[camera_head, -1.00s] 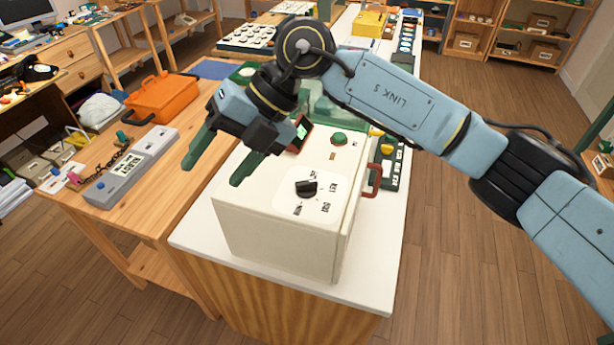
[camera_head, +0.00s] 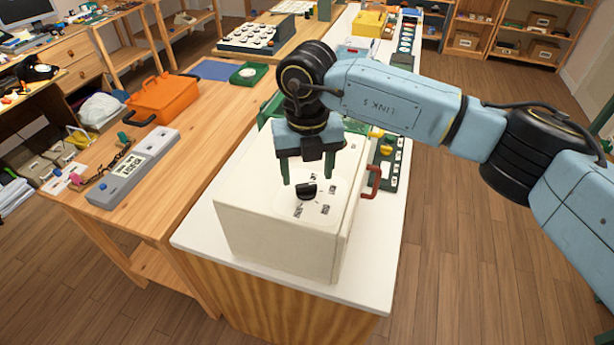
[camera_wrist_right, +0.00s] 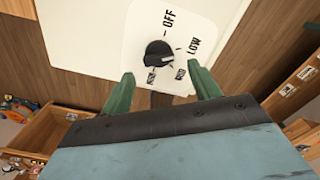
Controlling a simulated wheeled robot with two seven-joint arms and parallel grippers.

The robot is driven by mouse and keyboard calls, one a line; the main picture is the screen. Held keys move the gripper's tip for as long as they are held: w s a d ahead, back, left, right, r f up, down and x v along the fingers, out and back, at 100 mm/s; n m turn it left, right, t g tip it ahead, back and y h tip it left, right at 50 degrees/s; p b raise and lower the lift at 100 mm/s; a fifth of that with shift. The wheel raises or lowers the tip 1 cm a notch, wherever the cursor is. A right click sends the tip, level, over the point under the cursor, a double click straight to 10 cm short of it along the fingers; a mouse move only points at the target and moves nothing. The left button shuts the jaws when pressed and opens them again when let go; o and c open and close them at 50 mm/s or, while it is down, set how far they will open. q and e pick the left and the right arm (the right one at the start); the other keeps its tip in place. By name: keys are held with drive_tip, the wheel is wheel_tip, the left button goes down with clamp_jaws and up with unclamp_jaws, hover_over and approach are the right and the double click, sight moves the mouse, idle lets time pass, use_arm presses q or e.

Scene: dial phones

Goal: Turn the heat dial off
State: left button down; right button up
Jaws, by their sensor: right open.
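The heat dial (camera_head: 306,191) is a black knob on a white label plate on top of the cream box (camera_head: 270,235). The dial also shows in the right wrist view (camera_wrist_right: 158,54), with OFF, LOW and other marks around it. Its pointer there is turned away from OFF, but which mark it points at is hard to tell. My right gripper (camera_head: 307,180) is open, with its two green fingers pointing down just above and behind the dial. In the right wrist view the fingertips (camera_wrist_right: 161,84) stand either side of the dial, apart from it. My left gripper is not in view.
A red handle (camera_head: 374,183) sticks out on the box's right side. A dark green panel with buttons (camera_head: 388,160) stands behind. The wooden table on the left holds a grey device (camera_head: 133,168) and an orange case (camera_head: 163,98). White counter shows in front of the box.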

sight(307, 187)
drive_tip(key=shift+f, duration=1.6)
drive_tip(key=c, duration=1)
